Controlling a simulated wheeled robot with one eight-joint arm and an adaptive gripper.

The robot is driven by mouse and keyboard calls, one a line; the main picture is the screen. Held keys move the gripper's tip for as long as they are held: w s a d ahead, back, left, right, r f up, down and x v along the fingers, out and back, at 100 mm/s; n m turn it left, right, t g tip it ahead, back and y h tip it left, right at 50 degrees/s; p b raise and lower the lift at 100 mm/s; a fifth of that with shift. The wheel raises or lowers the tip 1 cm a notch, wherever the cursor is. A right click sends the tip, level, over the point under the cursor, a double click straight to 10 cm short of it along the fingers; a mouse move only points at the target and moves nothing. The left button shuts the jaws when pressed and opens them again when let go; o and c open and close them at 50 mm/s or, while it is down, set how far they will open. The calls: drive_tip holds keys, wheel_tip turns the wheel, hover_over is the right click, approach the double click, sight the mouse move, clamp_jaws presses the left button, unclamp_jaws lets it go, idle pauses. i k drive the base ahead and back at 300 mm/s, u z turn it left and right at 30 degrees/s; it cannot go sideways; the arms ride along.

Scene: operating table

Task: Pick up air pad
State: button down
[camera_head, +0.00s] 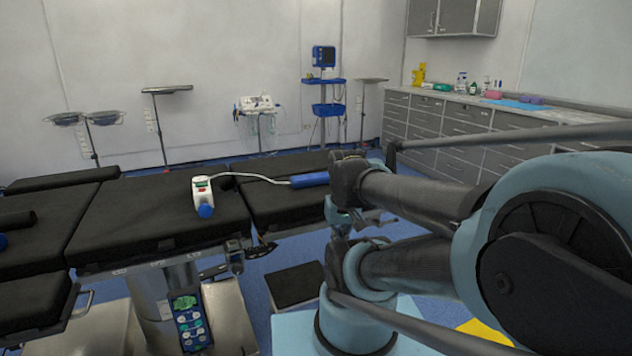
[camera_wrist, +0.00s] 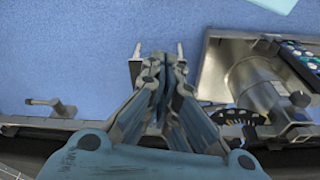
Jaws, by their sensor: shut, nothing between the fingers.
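A white hand-held device with a blue bulb end (camera_head: 203,193) lies on the black operating table (camera_head: 120,215). A pale tube runs from it to a blue roll (camera_head: 309,180) near the table's right end; I cannot tell which part is the air pad. My gripper (camera_wrist: 158,62) is shut and empty in the wrist view, above the blue floor by the table's side rail. Neither the device nor the blue roll shows in the wrist view. In the head view my arm reaches in from the right, its end close to the table's right end.
A hand control panel (camera_head: 190,322) hangs at the table's column. A dark step (camera_head: 295,285) stands on the floor. Grey cabinets (camera_head: 450,130) line the right wall. Side rail fittings (camera_wrist: 62,108) stick out near the gripper.

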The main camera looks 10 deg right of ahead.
sight(318, 179)
drive_tip(key=z, duration=0.4)
drive_tip(key=k, duration=1.1)
drive_tip(key=z, duration=0.95)
drive_tip(key=i, duration=1.1)
drive_tip(key=u, duration=0.6)
drive_tip(key=i, duration=0.4)
drive_tip(key=u, duration=0.2)
